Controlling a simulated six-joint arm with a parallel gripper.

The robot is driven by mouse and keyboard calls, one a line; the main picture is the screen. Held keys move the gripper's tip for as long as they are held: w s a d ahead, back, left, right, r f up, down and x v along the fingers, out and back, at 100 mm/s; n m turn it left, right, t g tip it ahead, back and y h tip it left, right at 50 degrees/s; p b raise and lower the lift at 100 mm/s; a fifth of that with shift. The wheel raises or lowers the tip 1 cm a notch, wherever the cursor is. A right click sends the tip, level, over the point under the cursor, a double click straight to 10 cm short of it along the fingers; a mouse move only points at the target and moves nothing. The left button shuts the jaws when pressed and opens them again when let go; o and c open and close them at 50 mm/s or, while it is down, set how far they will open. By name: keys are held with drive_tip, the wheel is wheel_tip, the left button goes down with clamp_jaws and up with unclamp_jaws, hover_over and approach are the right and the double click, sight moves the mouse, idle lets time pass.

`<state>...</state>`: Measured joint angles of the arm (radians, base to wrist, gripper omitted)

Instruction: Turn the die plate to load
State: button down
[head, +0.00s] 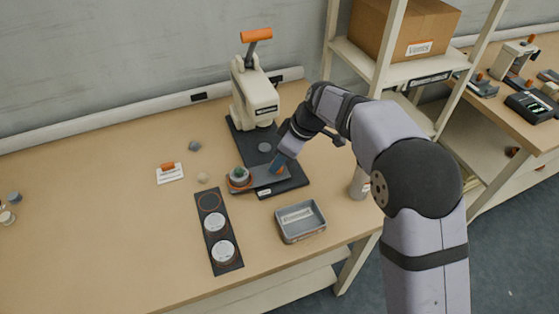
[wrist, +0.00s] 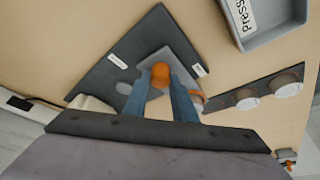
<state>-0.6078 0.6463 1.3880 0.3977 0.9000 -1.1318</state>
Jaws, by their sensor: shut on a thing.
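The die plate (head: 262,176) is a grey bar low on the dark base (head: 291,187) of a cream press (head: 256,95) with an orange-tipped lever. Its left end reaches past the base edge and carries an orange-ringed die (head: 239,177) with a grey-green piece in it. My gripper (head: 280,168) reaches down over the plate's right part. In the wrist view, my blue fingers (wrist: 161,88) are shut on the plate's orange knob (wrist: 160,71). The plate (wrist: 165,55) shows behind the knob. The fingers hide part of the plate and die.
A black strip (head: 215,255) with two white-topped round pieces and one empty orange ring lies front left. A grey tray (head: 301,235) with a label stands front right. A white card (head: 170,176) and small loose pieces lie left. Shelving (head: 390,70) stands back right.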

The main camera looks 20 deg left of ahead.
drive_tip(key=shift+n, duration=0.4)
idle(0.3)
drive_tip(key=c, duration=1.5)
unclamp_jaws()
drive_tip(key=shift+o, duration=0.2)
drive_tip(key=b+v, duration=0.1)
drive_tip(key=v, duration=0.6)
drive_tip(key=shift+r, duration=0.25)
drive_tip(key=shift+w, duration=0.1)
drive_tip(key=shift+d, duration=0.1)
